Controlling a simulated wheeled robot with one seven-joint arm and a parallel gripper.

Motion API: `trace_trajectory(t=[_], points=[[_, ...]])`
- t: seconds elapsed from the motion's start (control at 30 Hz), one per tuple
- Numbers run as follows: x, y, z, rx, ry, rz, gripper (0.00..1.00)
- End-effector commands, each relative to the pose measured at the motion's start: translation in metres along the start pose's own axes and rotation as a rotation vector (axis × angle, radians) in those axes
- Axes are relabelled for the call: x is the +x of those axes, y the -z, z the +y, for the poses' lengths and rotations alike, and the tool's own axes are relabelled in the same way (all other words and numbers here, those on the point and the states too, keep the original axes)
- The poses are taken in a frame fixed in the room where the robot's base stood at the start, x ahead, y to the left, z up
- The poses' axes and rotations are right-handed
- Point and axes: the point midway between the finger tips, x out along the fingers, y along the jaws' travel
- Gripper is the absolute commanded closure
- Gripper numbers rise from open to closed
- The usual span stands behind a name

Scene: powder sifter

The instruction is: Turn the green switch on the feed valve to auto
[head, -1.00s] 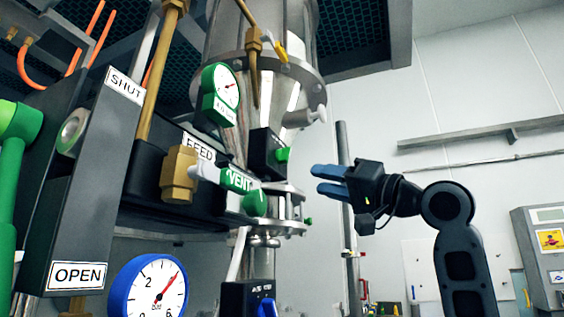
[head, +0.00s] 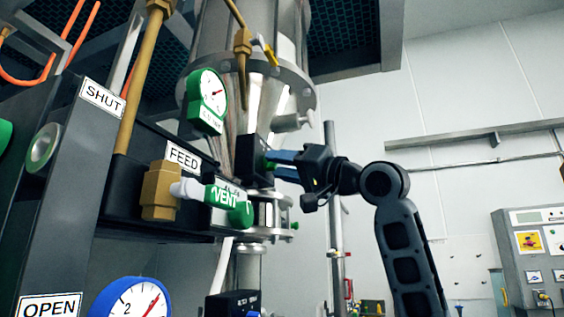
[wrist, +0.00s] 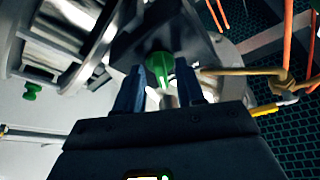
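The green switch (wrist: 160,68) is a small rounded knob on the face of a black box (wrist: 190,35), in the upper middle of the wrist view. In the head view the black box (head: 248,160) sits against the steel column, and the switch (head: 269,161) shows only partly beside the blue fingers. My gripper (head: 273,165) reaches it from the right. In the wrist view its two blue fingers stand apart, one on each side of the switch, with small gaps visible. Contact cannot be made out. Any mode marks on the box are unreadable.
A FEED label (head: 183,157), a brass valve with a green VENT handle (head: 227,196) and a green gauge (head: 208,101) stand close on the left. A blue gauge (head: 130,300) is below. Free room lies to the right, before the white wall.

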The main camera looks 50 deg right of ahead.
Motion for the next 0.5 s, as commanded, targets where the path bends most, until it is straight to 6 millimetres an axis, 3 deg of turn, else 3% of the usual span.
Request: trace_trajectory(t=[0.2,0.5], points=[[0.0005,-0.0003,0.0,0.0,0.0,0.0,0.62],[0.0004,-0.0002,0.0,0.0,0.0,0.0,0.89]])
